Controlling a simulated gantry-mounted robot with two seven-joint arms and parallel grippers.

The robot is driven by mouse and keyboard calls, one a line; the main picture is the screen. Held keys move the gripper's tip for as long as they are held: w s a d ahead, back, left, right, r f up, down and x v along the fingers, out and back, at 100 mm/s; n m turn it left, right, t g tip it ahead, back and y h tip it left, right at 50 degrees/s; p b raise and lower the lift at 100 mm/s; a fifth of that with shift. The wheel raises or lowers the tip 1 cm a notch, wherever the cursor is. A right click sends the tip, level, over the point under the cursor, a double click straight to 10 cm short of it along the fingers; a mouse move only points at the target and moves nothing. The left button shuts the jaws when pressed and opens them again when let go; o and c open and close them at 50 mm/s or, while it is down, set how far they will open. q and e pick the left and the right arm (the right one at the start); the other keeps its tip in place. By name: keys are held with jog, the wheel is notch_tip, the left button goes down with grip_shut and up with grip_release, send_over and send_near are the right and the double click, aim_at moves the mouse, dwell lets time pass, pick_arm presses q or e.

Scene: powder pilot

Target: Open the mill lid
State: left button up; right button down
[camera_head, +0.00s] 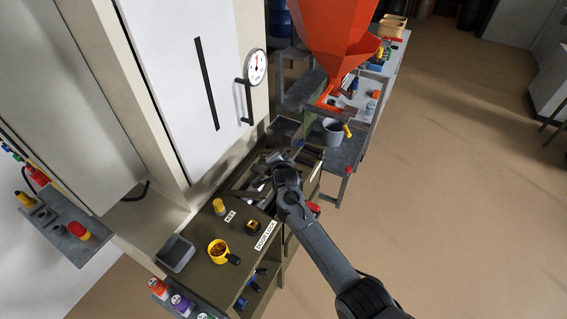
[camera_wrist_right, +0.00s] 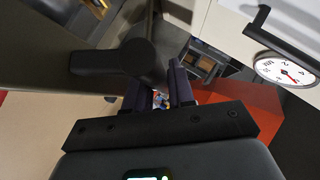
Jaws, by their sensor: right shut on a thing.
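My right gripper (camera_head: 272,164) is at the far end of the arm, low over the olive bench cabinet. In the right wrist view, my right gripper (camera_wrist_right: 158,92) is shut on a dark bar-like handle (camera_wrist_right: 105,62). The handle stands off a grey-olive panel (camera_wrist_right: 55,32), which seems to be the mill lid and lies tilted in this view. In the head view the arm and gripper hide most of the lid and its handle, so how far it stands open is unclear. My left gripper is not in view.
A white cabinet door with a black handle (camera_head: 244,102) and round gauge (camera_head: 256,67) stands close left. An orange hopper (camera_head: 335,35) rises behind. The floor at right is free.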

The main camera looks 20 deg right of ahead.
jog(key=shift+w+a+r, duration=0.3)
jog(key=shift+r, duration=0.2)
jog(key=shift+w+a+r, duration=0.3)
jog(key=shift+r, duration=0.15)
jog(key=c, duration=1.4)
grip_release()
jog(key=o, duration=0.3)
jog(key=shift+w, duration=0.1)
jog(key=shift+o, duration=0.2)
jog(key=shift+f, duration=0.1)
jog(key=shift+s+a+r, duration=0.1)
jog(key=shift+s+r, duration=0.2)
jog(key=shift+s, duration=0.2)
jog(key=p+v, duration=0.2)
jog(key=v, duration=0.7)
jog(key=shift+s, duration=0.35)
